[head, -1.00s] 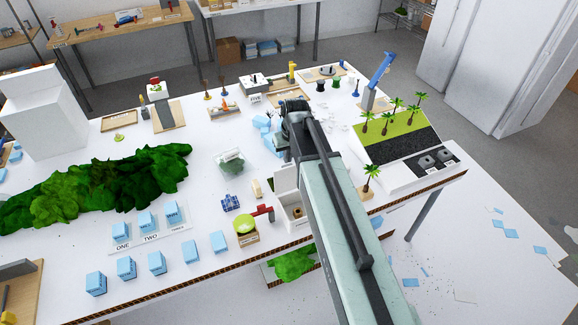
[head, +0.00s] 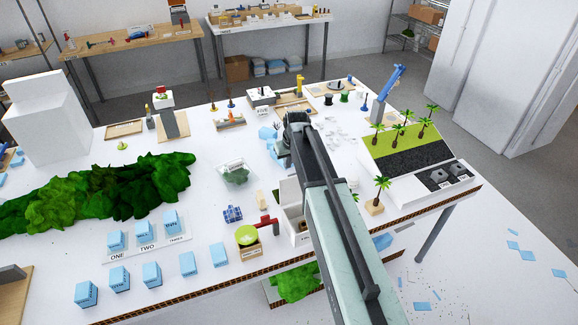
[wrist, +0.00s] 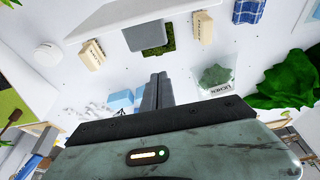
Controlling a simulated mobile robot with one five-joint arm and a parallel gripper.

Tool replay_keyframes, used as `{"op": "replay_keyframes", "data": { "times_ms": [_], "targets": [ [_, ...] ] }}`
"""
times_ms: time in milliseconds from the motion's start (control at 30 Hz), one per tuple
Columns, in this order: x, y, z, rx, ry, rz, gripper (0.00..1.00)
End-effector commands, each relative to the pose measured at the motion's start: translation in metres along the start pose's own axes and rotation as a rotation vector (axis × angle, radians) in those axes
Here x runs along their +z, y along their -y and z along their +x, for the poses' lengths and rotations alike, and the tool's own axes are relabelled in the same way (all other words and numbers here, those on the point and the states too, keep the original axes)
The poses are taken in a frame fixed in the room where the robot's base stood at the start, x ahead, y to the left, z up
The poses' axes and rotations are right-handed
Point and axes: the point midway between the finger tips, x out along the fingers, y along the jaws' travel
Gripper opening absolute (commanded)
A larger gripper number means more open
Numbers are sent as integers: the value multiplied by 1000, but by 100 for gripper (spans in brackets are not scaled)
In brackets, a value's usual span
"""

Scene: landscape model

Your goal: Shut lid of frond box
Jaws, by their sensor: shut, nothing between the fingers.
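A small white box (head: 296,226) that looks like the frond box stands near the front edge of the table in the head view. Its lid (head: 290,192) is raised at the back, and part of the inside shows. My arm covers the box's right side, and I cannot read its label. My gripper (wrist: 160,92) is shut and empty in the wrist view, over white tabletop. In the head view it is largely hidden at the arm's far end, beyond the box. A wide white panel (wrist: 140,12) crosses the top of the wrist view; I cannot tell whether it is the lid.
A clear lichen container (head: 236,172) and a blue plaid block (head: 232,214) lie left of the box. A red-handled item (head: 268,224) stands close beside it. A potted palm (head: 380,194) is at the right. Green foliage (head: 110,190) fills the left.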

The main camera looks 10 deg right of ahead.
Motion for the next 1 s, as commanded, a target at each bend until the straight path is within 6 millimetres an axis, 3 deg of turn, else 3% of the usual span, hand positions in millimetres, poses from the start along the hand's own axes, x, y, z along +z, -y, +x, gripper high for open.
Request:
{"op": "replay_keyframes", "data": {
  "times_ms": [33, 200, 667, 1000],
  "targets": [
    [16, 1, -10, 0, 1, 1, 0],
    [34, 1, -18, 0, 1, 1, 0],
    [38, 1, -18, -1, -9, 0, 0],
    [57, 2, -28, -2, -137, 1, 0]
  ]
}}
